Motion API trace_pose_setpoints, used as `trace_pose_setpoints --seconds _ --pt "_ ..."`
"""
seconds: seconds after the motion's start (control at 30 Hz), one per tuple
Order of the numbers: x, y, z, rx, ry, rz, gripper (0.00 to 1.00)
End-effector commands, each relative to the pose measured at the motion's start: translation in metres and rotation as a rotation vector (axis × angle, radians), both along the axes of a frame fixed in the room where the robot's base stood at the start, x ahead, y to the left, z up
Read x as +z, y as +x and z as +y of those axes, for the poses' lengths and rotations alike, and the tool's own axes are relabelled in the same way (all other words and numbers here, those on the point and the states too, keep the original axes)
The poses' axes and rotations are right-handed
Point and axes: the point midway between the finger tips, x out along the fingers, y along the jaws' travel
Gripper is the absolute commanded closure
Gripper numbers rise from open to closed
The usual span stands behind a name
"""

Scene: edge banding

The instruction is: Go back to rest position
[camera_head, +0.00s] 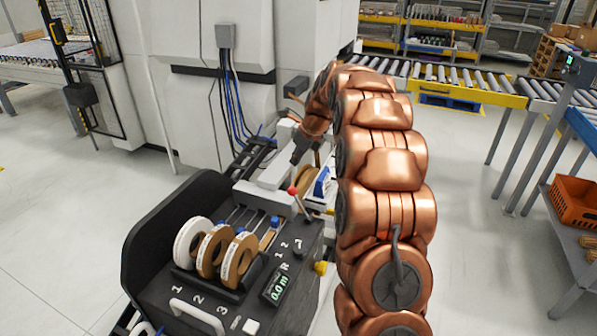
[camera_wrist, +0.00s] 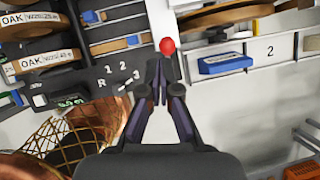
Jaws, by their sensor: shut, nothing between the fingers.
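My gripper (camera_wrist: 160,78) is shut and empty in the wrist view. Its dark fingertips meet just below a red lever knob (camera_wrist: 167,46) in the picture; I cannot tell whether they touch it. In the head view my gripper (camera_head: 298,158) is small and dark at the end of my copper arm, above the edge banding machine (camera_head: 200,293). The red knob (camera_head: 292,190) shows there below it, on a lever beside the dial marked R, 1, 2, 3. The machine's display (camera_head: 279,287) reads 0.0 m.
Several tape rolls (camera_head: 238,258) stand in slots on the machine. A blue block (camera_wrist: 225,63) lies by the shelf marked 2. A roller conveyor (camera_head: 460,82) runs behind my arm. An orange crate (camera_head: 575,203) is at right. Open floor (camera_head: 480,250) lies right of my arm.

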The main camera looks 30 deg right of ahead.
Motion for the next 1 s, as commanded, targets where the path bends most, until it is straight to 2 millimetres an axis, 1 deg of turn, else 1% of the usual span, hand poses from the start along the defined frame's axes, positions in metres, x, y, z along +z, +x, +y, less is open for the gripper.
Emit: trace_pose_setpoints --seconds 0.1,0.2,0.73,0.87,0.97,1.0 --pt "0.007 0.000 0.000 -0.002 -0.001 -0.001 1.00" --pt "0.009 -0.001 0.000 -0.001 0.000 0.000 1.00" --pt "0.010 -0.002 0.003 0.009 -0.004 0.001 1.00" --pt "0.015 -0.012 0.018 0.088 -0.031 0.006 1.00" --pt "0.020 -0.027 0.039 0.206 -0.070 0.015 1.00" --pt "0.022 -0.036 0.049 0.261 -0.087 0.020 1.00"
